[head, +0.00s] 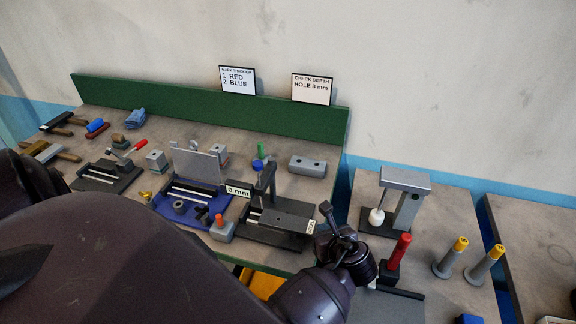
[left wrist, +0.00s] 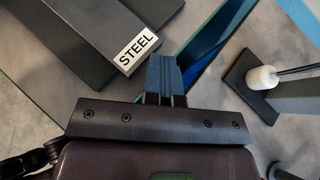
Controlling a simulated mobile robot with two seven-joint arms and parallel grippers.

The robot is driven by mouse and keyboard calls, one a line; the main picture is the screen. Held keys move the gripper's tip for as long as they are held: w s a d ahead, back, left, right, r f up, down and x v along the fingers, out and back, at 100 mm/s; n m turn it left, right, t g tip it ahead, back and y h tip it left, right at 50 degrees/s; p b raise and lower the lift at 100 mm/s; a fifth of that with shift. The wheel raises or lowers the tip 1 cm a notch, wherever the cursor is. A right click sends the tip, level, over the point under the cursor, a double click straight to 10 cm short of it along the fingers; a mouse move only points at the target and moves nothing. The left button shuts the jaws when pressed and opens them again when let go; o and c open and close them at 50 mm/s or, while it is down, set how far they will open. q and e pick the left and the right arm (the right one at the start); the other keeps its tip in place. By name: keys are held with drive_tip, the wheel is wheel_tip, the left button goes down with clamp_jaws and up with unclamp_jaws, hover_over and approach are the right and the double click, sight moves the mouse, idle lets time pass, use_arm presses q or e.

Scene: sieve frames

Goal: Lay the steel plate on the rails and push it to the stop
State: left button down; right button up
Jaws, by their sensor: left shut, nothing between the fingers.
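The steel plate (head: 285,214) is a flat dark grey plate with a white STEEL label at its right end. It lies on a dark fixture (head: 262,238) whose light rail ends show at its left, below a post. In the left wrist view the labelled end of the plate (left wrist: 98,45) lies over the dark base. My left gripper (head: 326,208) is shut and empty, just right of the labelled end. Its fingertips (left wrist: 163,62) appear apart from the plate. Whether the plate touches a stop is hidden. My right gripper is not in view.
A "0 mm" display (head: 239,189) stands at the fixture. A blue fixture (head: 165,208) with an upright grey plate is left of it. A grey block (head: 307,165) lies behind. Across a gap, the right table holds a grey stand (head: 408,208) and a red-handled tool (head: 399,250).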

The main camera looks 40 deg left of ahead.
sight(306, 228)
use_arm(q)
drive_tip(key=shift+s+a+p, duration=0.4)
drive_tip(key=shift+a+p, duration=0.15)
drive_tip(key=shift+a, duration=0.25)
drive_tip(key=shift+s+a, duration=0.35)
drive_tip(key=shift+a, duration=0.35)
drive_tip(key=shift+s+a, duration=0.3)
drive_tip(key=shift+a, duration=0.4)
idle(0.4)
drive_tip(key=shift+d, duration=0.1)
drive_tip(key=shift+w+d, duration=0.35)
drive_tip(key=shift+d, duration=0.3)
drive_tip(key=shift+w+d, duration=0.3)
drive_tip(key=shift+d, duration=0.35)
